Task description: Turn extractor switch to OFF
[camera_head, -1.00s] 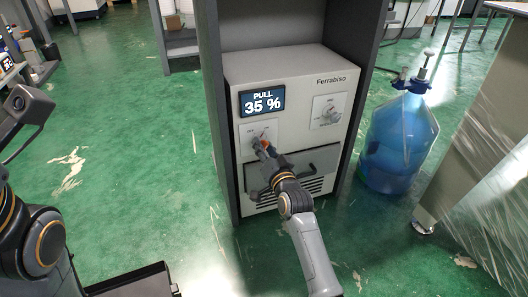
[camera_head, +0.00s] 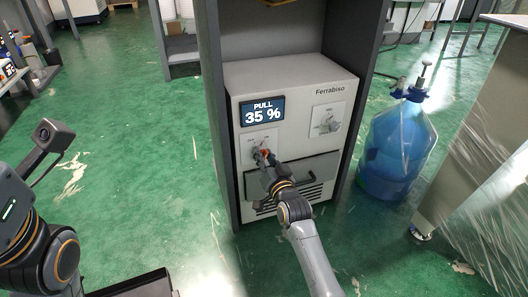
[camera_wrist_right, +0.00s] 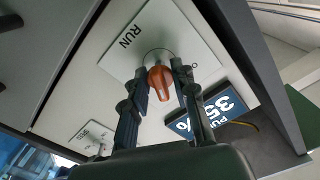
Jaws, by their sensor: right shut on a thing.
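The extractor (camera_head: 296,89) is a light grey box marked Ferrabiso, set in a dark grey frame. Its display (camera_head: 262,111) reads PULL 35 %; it also shows upside down in the right wrist view (camera_wrist_right: 208,113). The extractor switch is an orange-red knob (camera_wrist_right: 161,82) on a pale plate below the display, with a RUN label to one side. My right gripper (camera_wrist_right: 160,72) has its fingers on both sides of this knob and is shut on it. In the head view my right gripper (camera_head: 264,160) partly hides the switch.
A second dial (camera_head: 327,120) is on the extractor's right side. A blue water jug (camera_head: 397,150) stands to the right, near a wrapped table (camera_head: 490,180). Green floor is clear at left.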

